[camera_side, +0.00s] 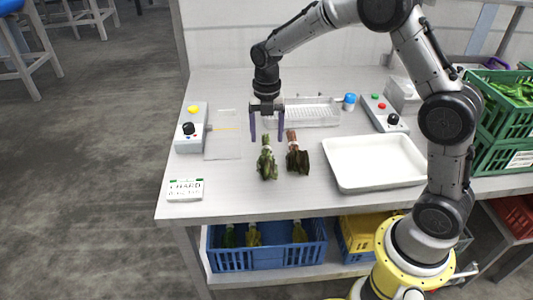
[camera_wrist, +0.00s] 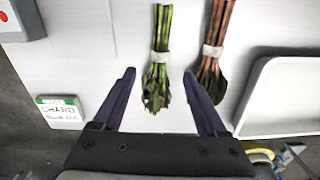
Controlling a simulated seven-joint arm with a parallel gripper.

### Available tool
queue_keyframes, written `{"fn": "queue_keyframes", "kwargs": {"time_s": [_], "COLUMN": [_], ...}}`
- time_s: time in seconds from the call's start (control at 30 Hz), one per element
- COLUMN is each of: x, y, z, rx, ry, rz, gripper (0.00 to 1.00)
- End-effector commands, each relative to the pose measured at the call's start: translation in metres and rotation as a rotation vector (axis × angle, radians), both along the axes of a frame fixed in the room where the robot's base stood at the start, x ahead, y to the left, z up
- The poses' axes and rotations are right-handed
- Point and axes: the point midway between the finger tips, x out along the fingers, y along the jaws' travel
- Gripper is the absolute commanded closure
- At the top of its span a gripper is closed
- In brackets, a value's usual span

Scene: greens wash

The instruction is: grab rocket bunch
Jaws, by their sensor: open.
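Two leafy bunches lie side by side on the steel table. The left one (camera_side: 267,163) has green stems and a pale band; it also shows in the wrist view (camera_wrist: 160,62). The right one (camera_side: 297,158) has reddish stems and a pale band; in the wrist view (camera_wrist: 212,56) it lies to the right. The green-stemmed bunch looks like the rocket. My gripper (camera_side: 266,140) is open and empty above the table, pointing down. In the wrist view, the green bunch's leafy end shows between the fingertips (camera_wrist: 159,73). Its height above the bunch is hard to judge.
An empty white tray (camera_side: 375,162) stands right of the bunches. A label reading CHARD (camera_side: 185,190) stands at the front left, near a control box (camera_side: 190,128). A clear rack (camera_side: 305,112) and a blue-capped jar (camera_side: 349,102) stand behind. Green crates (camera_side: 505,145) are far right.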

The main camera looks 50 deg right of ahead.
Motion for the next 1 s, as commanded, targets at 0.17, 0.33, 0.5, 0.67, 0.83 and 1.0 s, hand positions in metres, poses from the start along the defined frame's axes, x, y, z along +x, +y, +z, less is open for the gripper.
{"fn": "queue_keyframes", "kwargs": {"time_s": [0.17,0.33,0.5,0.67,0.83,1.0], "x": [-0.001,-0.002,-0.001,-0.001,-0.001,-0.001], "y": [0.001,0.002,0.002,0.002,0.002,0.002], "z": [-0.013,-0.038,-0.054,-0.055,-0.055,-0.055], "rx": [0.000,0.000,0.000,-0.001,0.000,0.000], "ry": [0.004,0.004,0.001,-0.001,0.000,0.000], "rz": [0.000,0.000,0.000,0.000,0.000,0.000], "gripper": [0.25,0.25,0.25,0.25,0.38,0.68]}}
